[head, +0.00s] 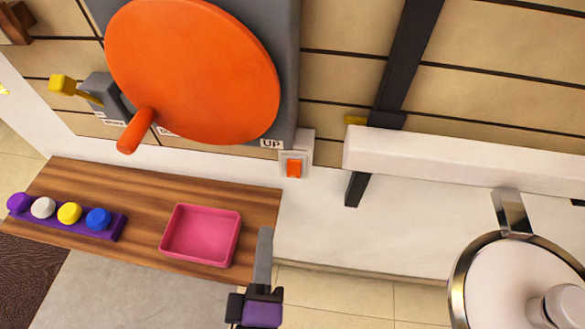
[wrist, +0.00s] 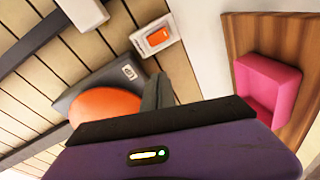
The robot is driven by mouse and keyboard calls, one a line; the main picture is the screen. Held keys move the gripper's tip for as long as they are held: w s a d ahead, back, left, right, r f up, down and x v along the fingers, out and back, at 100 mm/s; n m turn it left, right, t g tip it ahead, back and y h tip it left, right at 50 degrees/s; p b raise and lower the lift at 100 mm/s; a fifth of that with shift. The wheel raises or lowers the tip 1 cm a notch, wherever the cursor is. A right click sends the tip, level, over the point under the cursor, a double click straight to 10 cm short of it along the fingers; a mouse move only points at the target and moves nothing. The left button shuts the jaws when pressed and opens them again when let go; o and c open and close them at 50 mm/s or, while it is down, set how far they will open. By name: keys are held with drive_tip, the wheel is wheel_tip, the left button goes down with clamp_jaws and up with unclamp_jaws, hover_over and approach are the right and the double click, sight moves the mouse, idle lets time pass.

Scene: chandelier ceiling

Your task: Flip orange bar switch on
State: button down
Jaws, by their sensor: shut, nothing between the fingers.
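The orange bar switch (head: 294,168) is a small orange rocker in a white plate on the wall, just right of the "UP" label. In the wrist view the switch (wrist: 158,39) is above the fingertips, with a gap in the picture. My gripper (head: 265,232) is shut and empty, its grey fingers pointing up. It is below and slightly left of the switch in the head view, apart from it. In the wrist view my gripper's fingers (wrist: 157,90) are partly hidden behind its purple and black body. I cannot tell which way the rocker is tipped.
A large orange disc (head: 195,70) with a protruding handle is mounted left of the switch. A pink tray (head: 201,234) sits on a wooden shelf (head: 140,195) beside my gripper. A white ledge (head: 450,170) juts out to the right. The wall below the switch is clear.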

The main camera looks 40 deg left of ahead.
sight(296, 176)
drive_tip(key=shift+w+d+f+n+t+h, duration=0.3)
drive_tip(key=shift+w+d+f+n+h, duration=0.5)
drive_tip(key=shift+d+f+h, duration=0.3)
drive_tip(key=shift+w, duration=0.1)
drive_tip(key=p+x, duration=0.3)
drive_tip(key=x, duration=1)
drive_tip(key=shift+w+a, duration=0.25)
drive_tip(key=shift+w, duration=0.1)
drive_tip(key=shift+f+b, duration=0.15)
drive_tip(key=shift+b, duration=0.2)
